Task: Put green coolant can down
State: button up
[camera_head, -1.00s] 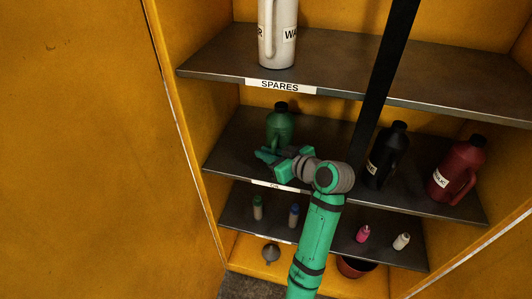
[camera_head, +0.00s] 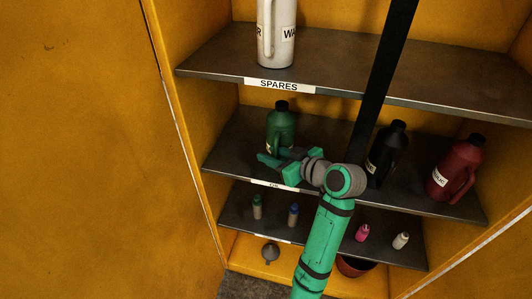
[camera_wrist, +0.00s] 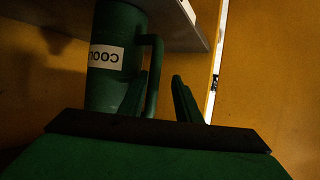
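The green coolant can (camera_head: 281,126) stands upright at the left of the middle shelf (camera_head: 235,155) in the head view. In the wrist view the can (camera_wrist: 105,80) shows part of its "COOL" label, and its handle (camera_wrist: 156,75) faces my gripper. My gripper (camera_head: 268,160) is at the front of the can. In the wrist view the gripper (camera_wrist: 160,98) has its fingers apart, with the handle's lower part between or just beside them. A gap shows between the handle and the right finger. The arm partly hides the shelf's front label.
A black can (camera_head: 386,155) and a red can (camera_head: 455,168) stand farther right on this shelf. A dark upright bar (camera_head: 383,85) crosses in front. The spares shelf (camera_head: 345,75) above holds a white jug (camera_head: 277,35). Small bottles stand on the shelf below.

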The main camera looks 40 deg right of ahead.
jog(key=v, duration=0.8)
jog(key=shift+s+r, duration=0.15)
jog(key=shift+s, duration=0.25)
jog(key=w+a+f+m+h, duration=0.1)
jog(key=a+f+m, duration=0.2)
jog(key=a+f, duration=0.6)
jog(key=a+f+m+h, duration=0.2)
jog(key=a+f, duration=0.2)
jog(key=f, duration=0.8)
jog(key=s+a+f+h, duration=0.1)
jog(key=s+a+f, duration=0.65)
jog(key=a, duration=0.25)
jog(key=s+a+r+n+t+y, duration=0.1)
jog(key=s+a+r, duration=0.2)
jog(key=s+a, duration=0.3)
jog(key=s+a+r+n+t+y, duration=0.1)
jog(key=s+a, duration=0.5)
jog(key=s, duration=0.7)
notch_tip(320, 180, up, 3)
jog(key=shift+s+a+f+n, duration=0.1)
jog(key=shift+s+a+n, duration=0.25)
jog(key=shift+n, duration=0.45)
